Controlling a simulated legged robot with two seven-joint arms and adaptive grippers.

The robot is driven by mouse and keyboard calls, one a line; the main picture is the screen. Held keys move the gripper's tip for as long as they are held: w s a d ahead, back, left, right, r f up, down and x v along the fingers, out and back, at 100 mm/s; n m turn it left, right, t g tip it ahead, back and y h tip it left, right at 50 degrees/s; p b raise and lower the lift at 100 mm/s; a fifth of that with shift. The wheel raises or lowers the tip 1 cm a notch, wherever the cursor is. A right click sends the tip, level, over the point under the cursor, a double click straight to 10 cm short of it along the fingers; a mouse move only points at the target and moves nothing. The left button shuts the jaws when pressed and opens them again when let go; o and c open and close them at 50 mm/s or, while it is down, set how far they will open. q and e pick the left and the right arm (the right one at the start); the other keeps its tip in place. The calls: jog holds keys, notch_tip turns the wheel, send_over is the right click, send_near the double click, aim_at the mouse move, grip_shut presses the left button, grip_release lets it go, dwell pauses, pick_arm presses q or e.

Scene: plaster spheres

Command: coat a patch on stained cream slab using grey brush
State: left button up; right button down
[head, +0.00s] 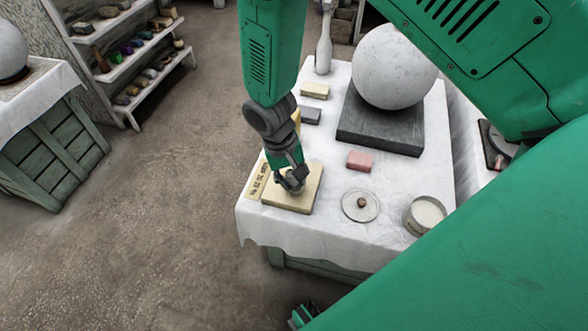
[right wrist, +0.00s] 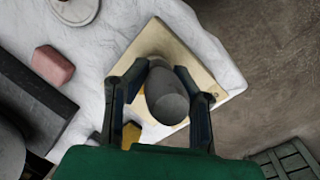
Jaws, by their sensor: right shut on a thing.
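The stained cream slab (head: 305,199) lies flat near the front left corner of the cloth-covered table. It also shows in the right wrist view (right wrist: 202,72), with a brownish smear on its upper part. My right gripper (head: 292,181) is over the slab, fingers pointing down. In the right wrist view my right gripper (right wrist: 165,92) is shut on the grey brush (right wrist: 168,97), whose rounded grey end faces the camera. The brush's lower end is hidden, so contact with the slab cannot be told. A small dark-and-green piece, perhaps my left gripper (head: 304,315), shows at the bottom edge.
A pink block (head: 359,161), a round glass lid (head: 361,206) and an open jar of white stuff (head: 425,215) stand right of the slab. Behind, a white sphere (head: 394,65) rests on a dark plinth (head: 378,132). Small blocks (head: 314,90) lie at the back left.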

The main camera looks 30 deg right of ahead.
jog(key=shift+w+d, duration=0.4)
jog(key=shift+d, duration=0.05)
jog(key=shift+w+d+f, duration=0.1)
jog(key=shift+w+d, duration=0.5)
jog(key=shift+d, duration=0.1)
jog(key=shift+p, duration=0.3)
jog(key=shift+s+a+r+p, duration=0.5)
jog(key=shift+r+p, duration=0.25)
jog(key=shift+p, duration=0.15)
jog(key=shift+a+f, duration=0.1)
jog(key=shift+f, duration=0.05)
jog(key=shift+w+a+f, duration=0.1)
jog(key=shift+a+f, duration=0.05)
jog(key=shift+f, duration=0.1)
